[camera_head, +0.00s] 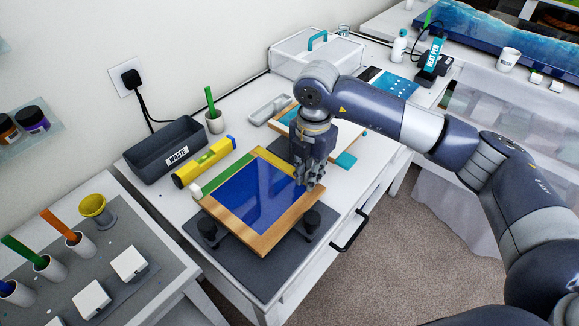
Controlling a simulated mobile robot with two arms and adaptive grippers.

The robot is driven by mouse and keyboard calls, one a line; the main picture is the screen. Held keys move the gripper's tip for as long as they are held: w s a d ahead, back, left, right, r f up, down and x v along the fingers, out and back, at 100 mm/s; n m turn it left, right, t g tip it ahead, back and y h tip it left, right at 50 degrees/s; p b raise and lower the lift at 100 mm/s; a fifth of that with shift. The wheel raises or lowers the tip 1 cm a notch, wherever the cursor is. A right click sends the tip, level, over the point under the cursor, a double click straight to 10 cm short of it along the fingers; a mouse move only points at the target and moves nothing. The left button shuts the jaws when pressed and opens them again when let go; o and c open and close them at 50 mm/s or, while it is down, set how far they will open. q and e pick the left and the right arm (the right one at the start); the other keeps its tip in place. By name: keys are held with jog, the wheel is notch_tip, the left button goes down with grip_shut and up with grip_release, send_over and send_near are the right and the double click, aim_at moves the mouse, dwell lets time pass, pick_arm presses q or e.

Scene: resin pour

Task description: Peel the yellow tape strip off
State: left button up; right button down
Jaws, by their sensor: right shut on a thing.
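A square panel with a blue glossy face and a wooden rim (236,236) lies raised on black supports. A green strip (228,178) runs along its upper left edge. A yellowish strip (276,162) runs along its upper right edge toward my right gripper. My right gripper (309,184) points down at the panel's right corner, shut on the end of what looks like the yellow tape strip; the fingers hide the held part. My left gripper is out of view.
A yellow level (204,161) lies left of the panel, before a grey waste bin (165,148). A cup with a green stick (214,122) stands behind. A clear case (316,52) is at the back.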

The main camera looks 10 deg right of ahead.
jog(key=shift+s+d+f, duration=0.1)
jog(key=shift+w+r+p, duration=0.3)
jog(key=shift+r+p, duration=0.25)
jog(key=shift+r, duration=0.25)
jog(key=shift+s+r, duration=0.2)
jog(key=shift+r, duration=0.35)
jog(key=shift+w+r+p, duration=0.1)
jog(key=shift+r+p, duration=0.05)
jog(key=shift+p, duration=0.2)
jog(key=shift+r+p, duration=1.6)
jog(key=shift+r, duration=1.4)
jog(key=shift+f, duration=0.1)
